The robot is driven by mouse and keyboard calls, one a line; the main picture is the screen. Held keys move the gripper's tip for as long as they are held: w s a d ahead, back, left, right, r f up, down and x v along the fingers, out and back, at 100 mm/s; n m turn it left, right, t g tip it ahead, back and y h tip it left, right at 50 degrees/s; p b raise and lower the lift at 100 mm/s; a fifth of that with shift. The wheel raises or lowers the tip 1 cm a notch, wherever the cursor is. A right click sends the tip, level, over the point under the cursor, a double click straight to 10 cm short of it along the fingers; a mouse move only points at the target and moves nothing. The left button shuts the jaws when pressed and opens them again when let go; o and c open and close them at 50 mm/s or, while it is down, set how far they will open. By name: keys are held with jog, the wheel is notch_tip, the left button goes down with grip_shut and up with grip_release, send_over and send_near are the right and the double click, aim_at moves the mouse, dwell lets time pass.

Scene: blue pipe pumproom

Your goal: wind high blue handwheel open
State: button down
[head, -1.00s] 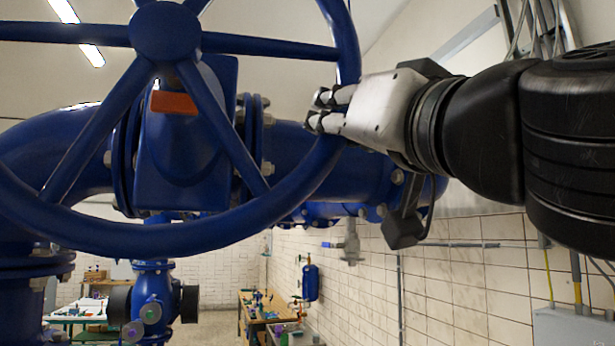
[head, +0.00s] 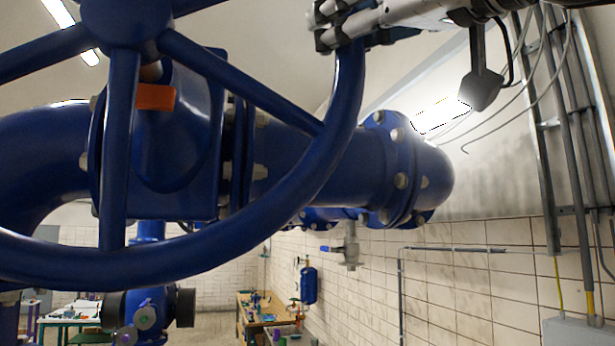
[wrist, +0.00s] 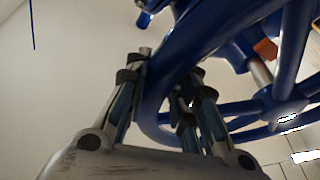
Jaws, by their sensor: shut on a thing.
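The large blue handwheel (head: 346,100) fills the left and centre of the head view, with its hub (head: 125,12) near the top left and several spokes. It stands in front of a blue valve body. My gripper (head: 335,30) is at the upper right of the wheel, with its fingers shut around the rim. In the wrist view, the fingers of my gripper (wrist: 165,95) sit on both sides of the blue rim (wrist: 160,115). An orange tab (head: 155,97) shows behind the spokes, below the hub.
A blue flanged pipe (head: 320,165) runs behind the wheel toward the tiled right wall (head: 455,290). Grey conduits (head: 540,130) and loose cables are at the right. A workbench (head: 265,312) and a blue tank (head: 309,285) stand lower down at the back.

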jog(key=shift+s+a+r+n+g+p, duration=0.1)
jog(key=shift+a+r+n+g+p, duration=0.15)
jog(key=shift+r+n+p, duration=0.45)
jog(key=shift+a+r+n+g+p, duration=0.15)
jog(key=shift+r+n+g+p, duration=0.25)
jog(key=shift+r, duration=0.45)
jog(key=c, duration=1.3)
grip_release()
jog(key=shift+s+y, duration=0.1)
jog(key=shift+y, duration=0.2)
